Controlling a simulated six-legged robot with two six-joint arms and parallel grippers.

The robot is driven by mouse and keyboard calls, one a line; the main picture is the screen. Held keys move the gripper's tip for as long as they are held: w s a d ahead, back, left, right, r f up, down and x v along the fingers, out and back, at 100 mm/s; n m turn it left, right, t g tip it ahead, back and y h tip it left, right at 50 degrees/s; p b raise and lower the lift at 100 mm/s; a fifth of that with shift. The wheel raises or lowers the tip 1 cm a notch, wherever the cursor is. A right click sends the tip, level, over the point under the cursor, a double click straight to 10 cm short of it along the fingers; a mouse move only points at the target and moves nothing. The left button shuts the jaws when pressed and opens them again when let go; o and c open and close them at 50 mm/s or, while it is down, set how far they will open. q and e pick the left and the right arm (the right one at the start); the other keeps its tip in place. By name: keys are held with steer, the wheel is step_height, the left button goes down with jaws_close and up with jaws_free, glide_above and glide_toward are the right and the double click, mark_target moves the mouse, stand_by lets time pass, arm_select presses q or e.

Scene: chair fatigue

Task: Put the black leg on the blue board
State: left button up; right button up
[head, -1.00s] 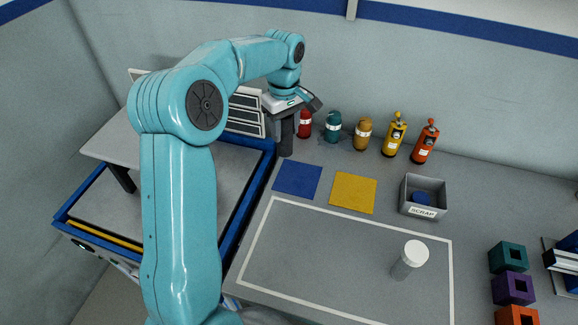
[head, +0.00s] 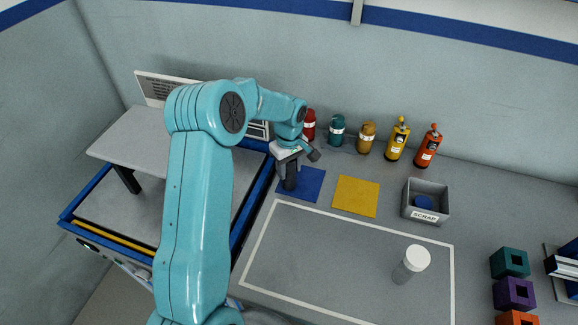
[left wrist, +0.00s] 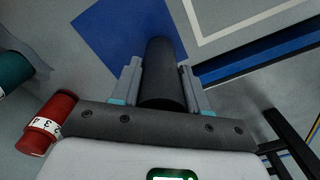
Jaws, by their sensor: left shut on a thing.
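The black leg (head: 291,176) is a dark upright cylinder in my left gripper (head: 292,157). My left gripper is shut on its upper part. In the head view the leg's lower end shows over the left part of the blue board (head: 312,184). I cannot tell whether it touches the board. In the left wrist view the leg (left wrist: 161,72) lies between the two fingers, its far end in front of the blue board (left wrist: 112,32), part of which it hides. My right gripper is not in view.
A yellow board (head: 356,196) lies right of the blue one. Small red (head: 309,126), teal (head: 336,131) and amber (head: 366,138) bottles stand behind. A grey scrap box (head: 426,203) stands farther right. A white-topped cylinder (head: 411,262) stands in the white-outlined area, otherwise clear.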

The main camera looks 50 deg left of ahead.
arm_select(q)
steer(key=shift+f, duration=0.1)
steer(key=o, duration=0.8)
steer(key=shift+f, duration=0.1)
steer(key=o, duration=0.4)
steer(key=shift+r, duration=0.6)
step_height(320, 180, up, 11)
steer(key=shift+r+b, duration=0.15)
steer(key=shift+b, duration=0.5)
